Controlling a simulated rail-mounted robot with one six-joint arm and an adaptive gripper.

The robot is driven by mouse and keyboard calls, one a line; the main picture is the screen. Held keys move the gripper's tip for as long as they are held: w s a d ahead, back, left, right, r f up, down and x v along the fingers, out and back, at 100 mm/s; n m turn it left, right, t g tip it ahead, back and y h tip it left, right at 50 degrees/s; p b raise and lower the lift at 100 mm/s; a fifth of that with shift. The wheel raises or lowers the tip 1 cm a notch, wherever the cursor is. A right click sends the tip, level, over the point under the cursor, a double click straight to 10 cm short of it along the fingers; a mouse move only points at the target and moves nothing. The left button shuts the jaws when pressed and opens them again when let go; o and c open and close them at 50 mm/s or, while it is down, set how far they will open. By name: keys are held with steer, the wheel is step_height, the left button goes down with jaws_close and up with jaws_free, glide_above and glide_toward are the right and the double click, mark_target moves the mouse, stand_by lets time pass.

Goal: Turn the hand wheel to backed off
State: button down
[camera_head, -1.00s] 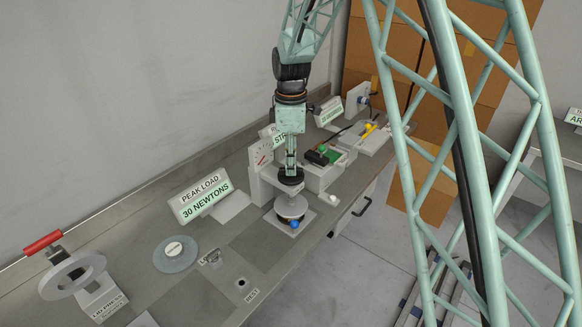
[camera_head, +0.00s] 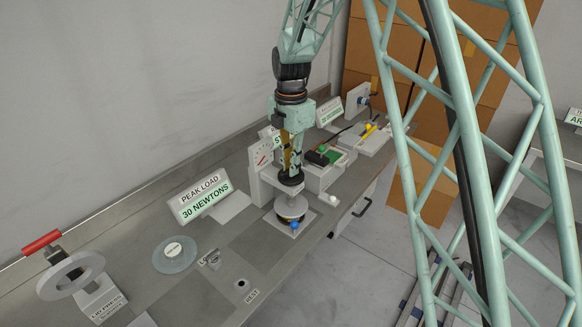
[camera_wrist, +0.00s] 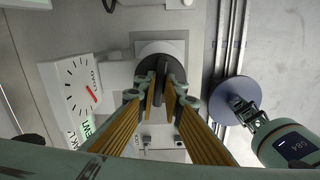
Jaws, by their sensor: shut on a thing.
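The hand wheel is a dark round disc with a raised bar across it, on top of the cup press. In the wrist view the wheel (camera_wrist: 178,66) sits in the middle, and its bar lies between my fingers. In the head view the wheel (camera_head: 290,190) shows as a dark ring under my gripper (camera_head: 291,174). My gripper (camera_wrist: 160,92) points straight down and is shut on the wheel's bar. The press's dial (camera_head: 264,156) has a red needle; the dial face (camera_wrist: 80,88) also shows left of the wheel in the wrist view. Below the wheel is a pale round plate (camera_head: 291,207).
A blue knob (camera_head: 295,225) is at the press's front. A "PEAK LOAD 30 NEWTONS" sign (camera_head: 201,196) stands to its left. A red-handled fixture (camera_head: 72,275) is at far left. Behind the press are a green-topped box (camera_head: 330,157) and other devices. The bench between is mostly clear.

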steer(key=shift+n, duration=0.9)
steer(key=c, duration=2.7)
jaws_free()
steer(key=shift+r, duration=0.1)
steer(key=shift+r, duration=5.95)
